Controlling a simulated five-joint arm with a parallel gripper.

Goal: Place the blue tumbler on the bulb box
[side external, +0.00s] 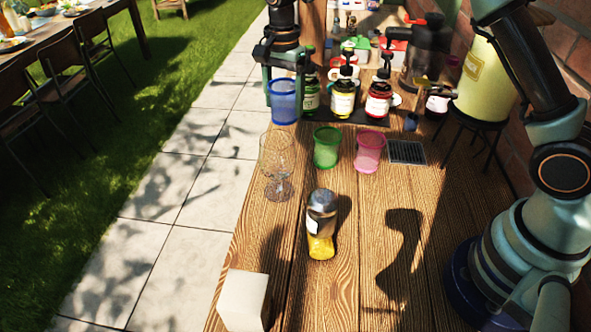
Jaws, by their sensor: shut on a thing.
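The blue tumbler (284,108) is at the top middle, near the left edge of the wooden table. My gripper (284,86) points down from above and is shut on the tumbler, with a finger on either side of its upper part. The tumbler looks upright; I cannot tell whether its base is clear of the table. A plain white box (243,300) stands at the near left edge of the table. It may be the bulb box, but no label shows. It is well apart from my gripper, and its top is bare.
A clear wine glass (277,165), a green tumbler (327,148), a pink tumbler (369,152) and a shaker jar with yellow contents (321,225) stand between gripper and box. Pump bottles (343,97) stand right of the gripper.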

